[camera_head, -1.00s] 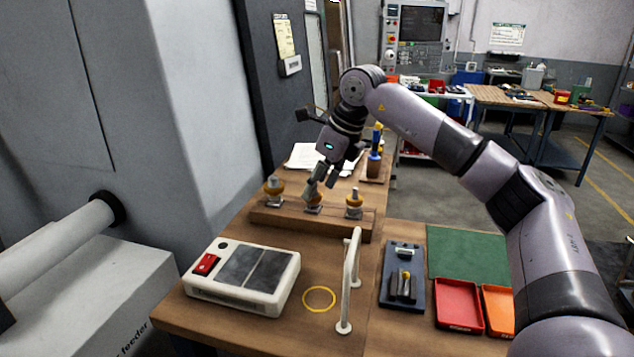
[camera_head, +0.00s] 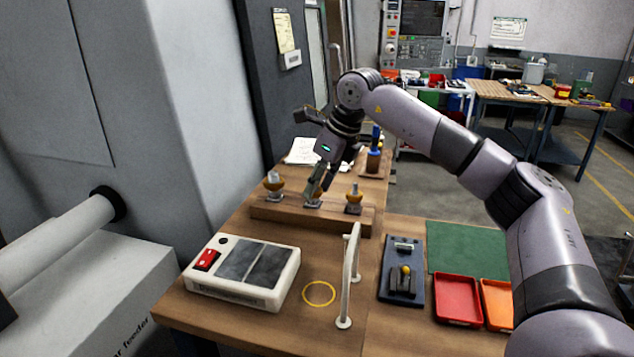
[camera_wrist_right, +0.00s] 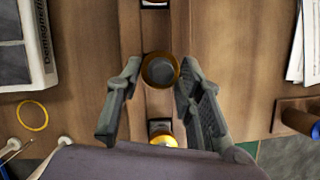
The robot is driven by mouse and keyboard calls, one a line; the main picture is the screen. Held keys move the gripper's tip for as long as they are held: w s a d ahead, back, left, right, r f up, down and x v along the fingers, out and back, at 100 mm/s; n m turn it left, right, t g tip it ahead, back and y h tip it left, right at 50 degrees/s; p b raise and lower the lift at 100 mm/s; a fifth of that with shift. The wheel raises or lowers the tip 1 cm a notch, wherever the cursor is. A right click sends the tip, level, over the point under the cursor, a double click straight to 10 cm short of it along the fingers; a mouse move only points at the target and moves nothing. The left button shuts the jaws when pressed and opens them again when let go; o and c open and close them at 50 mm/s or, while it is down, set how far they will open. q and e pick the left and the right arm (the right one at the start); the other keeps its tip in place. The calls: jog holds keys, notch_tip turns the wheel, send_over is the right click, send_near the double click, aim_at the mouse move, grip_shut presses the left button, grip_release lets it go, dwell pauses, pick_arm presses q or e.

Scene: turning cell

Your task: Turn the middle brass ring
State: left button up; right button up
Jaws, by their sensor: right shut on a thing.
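Three brass rings sit on small posts along a wooden rail (camera_head: 335,225): the left ring (camera_head: 273,186), the middle brass ring (camera_head: 314,199) and the right ring (camera_head: 354,199). My right gripper (camera_head: 320,190) reaches down at the middle ring from above and partly hides it. In the right wrist view the middle ring (camera_wrist_right: 160,70) lies between the two fingertips of the right gripper (camera_wrist_right: 160,75), with its dark round centre facing the camera. The gripper is shut on this ring. Another ring (camera_wrist_right: 163,139) shows below it there. My left gripper is not in view.
A white demagnetizer box (camera_head: 243,272) and a white bar handle (camera_head: 351,275) stand in front of the rail. A dark fixture plate (camera_head: 415,255), a red tray (camera_head: 458,299) and an orange tray (camera_head: 497,303) lie to the right. Papers (camera_head: 302,151) lie behind.

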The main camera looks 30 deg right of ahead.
jog(key=c, duration=0.3)
jog(key=shift+a+f+m+h+b, duration=0.15)
jog(key=shift+m+h+b, duration=0.15)
jog(key=shift+m+b, duration=0.45)
jog(key=shift+m+t+h, duration=0.3)
jog(key=shift+m+h, duration=0.1)
jog(key=shift+m, duration=0.65)
jog(key=shift+r, duration=0.2)
jog(key=o, duration=1.2)
jog(key=shift+c, duration=0.2)
